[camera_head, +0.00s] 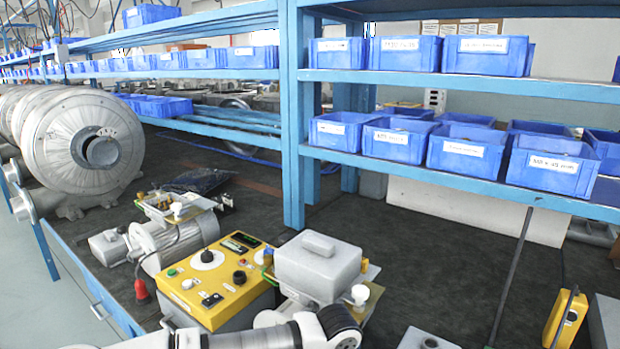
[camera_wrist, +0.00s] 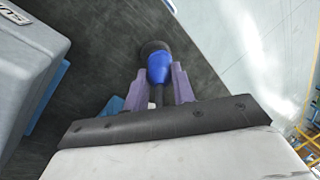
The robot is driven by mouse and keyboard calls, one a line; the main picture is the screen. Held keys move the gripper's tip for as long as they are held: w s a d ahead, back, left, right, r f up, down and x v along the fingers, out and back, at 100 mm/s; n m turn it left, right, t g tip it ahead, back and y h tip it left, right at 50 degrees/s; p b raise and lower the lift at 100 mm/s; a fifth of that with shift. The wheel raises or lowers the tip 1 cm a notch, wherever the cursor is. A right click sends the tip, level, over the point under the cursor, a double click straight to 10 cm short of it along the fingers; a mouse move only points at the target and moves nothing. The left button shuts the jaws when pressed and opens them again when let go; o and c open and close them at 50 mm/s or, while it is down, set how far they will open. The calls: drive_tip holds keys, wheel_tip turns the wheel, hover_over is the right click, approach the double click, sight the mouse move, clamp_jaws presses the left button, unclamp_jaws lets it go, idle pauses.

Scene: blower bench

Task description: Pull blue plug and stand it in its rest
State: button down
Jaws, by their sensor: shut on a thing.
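In the wrist view the blue plug (camera_wrist: 159,67) sits between the purple fingers of my gripper (camera_wrist: 157,80), which is shut on it. The plug has a black round end (camera_wrist: 152,46) pointing away from the gripper, and a dark stem runs back between the fingers. The dark bench top shows behind it; I cannot tell whether the black end touches anything. In the head view I cannot make out the plug or my fingertips; my arm crosses the bottom edge. I cannot identify the plug's rest in either view.
A grey box (camera_wrist: 30,50) with lettering is left of my gripper in the wrist view; pale floor lies right. In the head view a yellow control box (camera_head: 215,280), a motor (camera_head: 180,240) and a grey lidded unit (camera_head: 317,265) crowd the front. Blue bins fill the shelves.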

drive_tip(key=shift+r, duration=0.7)
idle(0.4)
drive_tip(key=shift+r+p, duration=0.45)
drive_tip(key=shift+r, duration=1.25)
drive_tip(key=shift+s+a+r+m+t+h+p, duration=0.15)
drive_tip(key=shift+r+m+h+p, duration=0.15)
drive_tip(key=shift+m, duration=0.3)
drive_tip(key=shift+w+d+r+m+t+h+p, duration=0.15)
drive_tip(key=shift+m+h+p, duration=0.2)
drive_tip(key=shift+m, duration=0.25)
drive_tip(key=m, duration=0.1)
drive_tip(key=r+m+h, duration=0.1)
drive_tip(key=a+m+p, duration=0.1)
drive_tip(key=shift+s+a+r+m+h, duration=0.15)
drive_tip(key=shift+r+m+h, duration=0.1)
drive_tip(key=shift+m, duration=0.15)
drive_tip(key=shift+f+b, duration=0.2)
drive_tip(key=shift+b, duration=0.55)
wheel_tip(320, 180, down, 4)
drive_tip(key=b, duration=0.5)
drive_tip(key=shift+b, duration=0.3)
drive_tip(key=shift+b, duration=0.55)
